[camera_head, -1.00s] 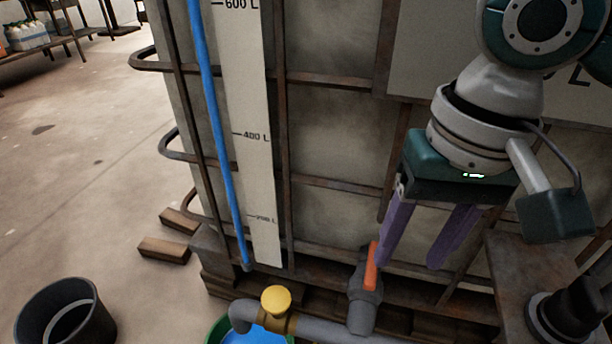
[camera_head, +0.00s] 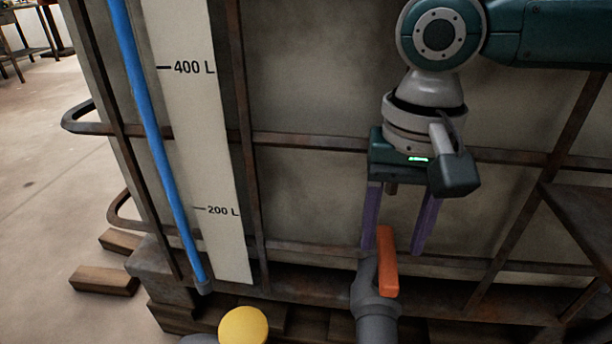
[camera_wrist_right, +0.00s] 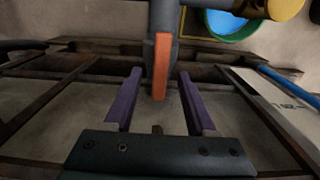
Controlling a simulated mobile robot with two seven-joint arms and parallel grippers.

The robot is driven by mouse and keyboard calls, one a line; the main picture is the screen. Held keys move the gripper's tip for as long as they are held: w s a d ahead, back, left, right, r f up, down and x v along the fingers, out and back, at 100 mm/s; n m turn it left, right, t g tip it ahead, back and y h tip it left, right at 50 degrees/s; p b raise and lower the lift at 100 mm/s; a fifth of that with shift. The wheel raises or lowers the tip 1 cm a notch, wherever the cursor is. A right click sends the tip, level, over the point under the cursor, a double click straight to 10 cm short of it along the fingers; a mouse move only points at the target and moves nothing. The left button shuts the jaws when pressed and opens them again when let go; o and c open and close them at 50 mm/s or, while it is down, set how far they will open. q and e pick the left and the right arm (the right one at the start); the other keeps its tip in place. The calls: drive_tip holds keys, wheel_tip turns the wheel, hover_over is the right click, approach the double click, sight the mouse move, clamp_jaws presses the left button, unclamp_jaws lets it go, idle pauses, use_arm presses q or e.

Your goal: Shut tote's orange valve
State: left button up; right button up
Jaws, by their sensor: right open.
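The orange valve handle (camera_head: 387,262) stands on the grey valve and pipe (camera_head: 375,310) at the foot of the tote (camera_head: 310,95). My right gripper (camera_head: 396,250) is open, with its purple fingers pointing down just behind and above the handle in the head view. In the right wrist view the orange handle (camera_wrist_right: 161,66) runs lengthwise along the pipe. Its near end lies in the gap between the two spread fingers (camera_wrist_right: 158,80), and no finger visibly touches it. My left gripper is not in view.
A yellow cap (camera_head: 243,325) is left of the valve. A blue level tube (camera_head: 160,150) and a litre scale (camera_head: 205,130) run up the tote. Rusty cage bars (camera_head: 310,140) surround it. A green tub (camera_wrist_right: 222,24) with blue liquid shows in the wrist view.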

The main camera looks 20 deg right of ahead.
wheel_tip(320, 180, down, 2)
drive_tip(key=shift+f+b, duration=0.1)
drive_tip(key=shift+b, duration=0.35)
drive_tip(key=shift+c, duration=0.2)
clamp_jaws()
